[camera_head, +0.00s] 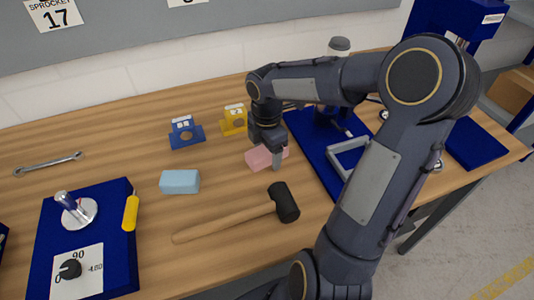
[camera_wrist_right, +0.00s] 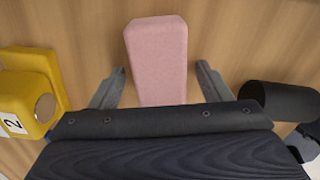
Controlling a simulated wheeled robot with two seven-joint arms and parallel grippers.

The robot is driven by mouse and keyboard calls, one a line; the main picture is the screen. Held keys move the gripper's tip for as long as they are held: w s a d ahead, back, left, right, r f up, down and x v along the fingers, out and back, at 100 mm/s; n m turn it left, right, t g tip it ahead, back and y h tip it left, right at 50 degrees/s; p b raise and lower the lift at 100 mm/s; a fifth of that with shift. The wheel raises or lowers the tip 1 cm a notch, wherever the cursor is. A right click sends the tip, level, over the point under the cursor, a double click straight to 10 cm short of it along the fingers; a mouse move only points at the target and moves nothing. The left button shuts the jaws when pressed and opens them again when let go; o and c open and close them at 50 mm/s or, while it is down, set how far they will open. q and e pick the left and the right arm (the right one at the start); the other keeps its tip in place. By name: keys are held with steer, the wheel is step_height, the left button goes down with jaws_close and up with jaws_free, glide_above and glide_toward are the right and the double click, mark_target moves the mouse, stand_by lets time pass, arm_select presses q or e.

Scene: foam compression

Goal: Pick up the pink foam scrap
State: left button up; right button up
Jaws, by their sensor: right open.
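The pink foam scrap (camera_head: 260,157) lies on the wooden table near the middle, partly covered by my right gripper in the head view. In the right wrist view the pink foam scrap (camera_wrist_right: 157,55) is a long block lying between the two fingers. My right gripper (camera_head: 277,158) points down at the foam. In the right wrist view its fingers (camera_wrist_right: 160,82) are open, one on each side of the block, with a visible gap on both sides. My left gripper is not in view.
A blue foam block (camera_head: 180,182) lies left of the pink one. A black-headed mallet (camera_head: 284,203) lies in front. Yellow (camera_head: 233,121) and blue (camera_head: 186,133) numbered blocks stand behind. A blue board (camera_head: 312,140) is just right. A blue panel with a dial (camera_head: 105,210) is far left.

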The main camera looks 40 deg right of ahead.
steer(key=shift+c, duration=0.3)
steer(key=c, duration=1)
steer(key=shift+r, duration=0.1)
